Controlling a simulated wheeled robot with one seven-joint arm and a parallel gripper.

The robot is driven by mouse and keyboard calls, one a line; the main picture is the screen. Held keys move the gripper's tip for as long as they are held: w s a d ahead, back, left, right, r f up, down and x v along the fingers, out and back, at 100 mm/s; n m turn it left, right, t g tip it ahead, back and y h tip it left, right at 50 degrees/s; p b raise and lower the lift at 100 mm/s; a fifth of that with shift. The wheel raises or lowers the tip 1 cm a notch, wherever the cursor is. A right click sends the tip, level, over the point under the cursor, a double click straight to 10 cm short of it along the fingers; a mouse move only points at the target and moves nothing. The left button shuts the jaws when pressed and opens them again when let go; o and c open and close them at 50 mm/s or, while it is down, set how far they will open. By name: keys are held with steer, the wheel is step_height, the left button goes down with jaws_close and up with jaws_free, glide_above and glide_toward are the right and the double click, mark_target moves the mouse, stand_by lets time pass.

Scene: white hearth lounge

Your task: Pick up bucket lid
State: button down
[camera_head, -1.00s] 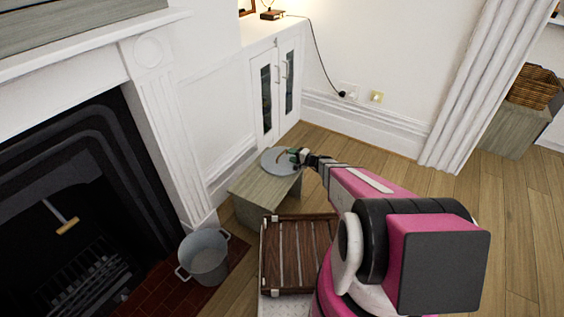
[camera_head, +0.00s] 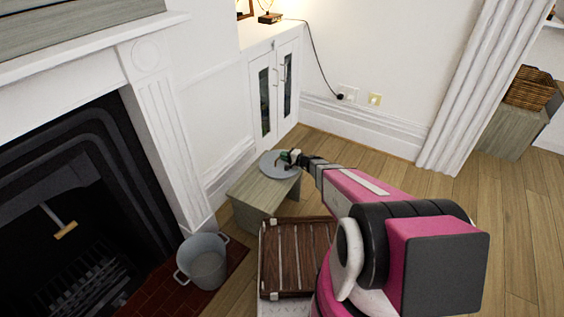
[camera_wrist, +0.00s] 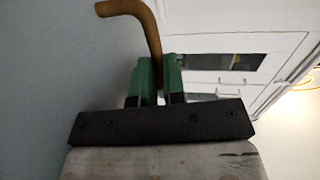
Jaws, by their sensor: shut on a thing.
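The bucket lid (camera_head: 272,169) is a round grey disc at the near end of the cabinet, over the far end of a low wooden bench. I cannot tell whether it touches the bench top. My gripper (camera_head: 291,158) is at the lid's upper side, shut on its handle. In the wrist view, the green fingers (camera_wrist: 160,82) close around a bent brown handle (camera_wrist: 146,22). The lid's plain grey face (camera_wrist: 45,70) fills the left side there. The grey metal bucket (camera_head: 203,268) stands open on the hearth, well apart from the lid.
The wooden bench (camera_head: 258,197) stands beside the white fireplace surround (camera_head: 165,125). A brown slatted crate (camera_head: 292,262) is near my arm. A white cabinet (camera_head: 262,95) stands behind. Open wooden floor (camera_head: 415,185) lies to the right.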

steer(key=shift+r, duration=0.1)
step_height(320, 180, up, 4)
steer(key=shift+s+r, duration=0.1)
steer(key=s+a+r, duration=0.3)
steer(key=a+r, duration=0.3)
steer(key=a, duration=0.5)
steer(key=shift+s+r, duration=0.15)
steer(key=shift+r, duration=0.15)
